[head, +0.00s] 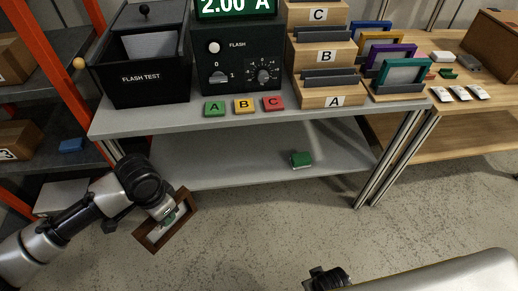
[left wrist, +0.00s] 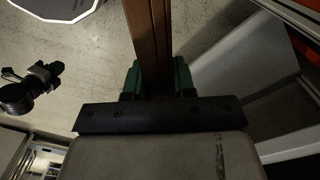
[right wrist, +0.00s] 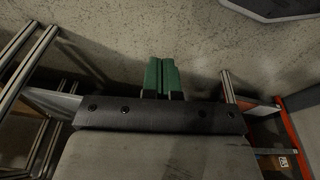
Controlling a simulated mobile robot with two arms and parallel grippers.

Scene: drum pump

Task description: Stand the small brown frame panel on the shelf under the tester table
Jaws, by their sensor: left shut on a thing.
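The small brown frame panel (head: 178,225) is held tilted in front of the left end of the tester table, off the shelf and over the floor. My left gripper (head: 168,215) is shut on it. In the left wrist view the panel (left wrist: 150,45) stands edge-on between the green fingers. The grey shelf (head: 235,155) under the tester table is mostly bare, with a small green block (head: 301,159) toward its right. My right gripper (right wrist: 160,75) has its green fingers together with nothing between them.
The table top (head: 150,120) above the shelf carries the flash test box (head: 145,85), the tester (head: 240,60), coloured A, B, C tiles and wooden racks (head: 330,97). Metal legs (head: 372,170) bound the shelf's right end. An orange-posted rack (head: 60,70) stands left.

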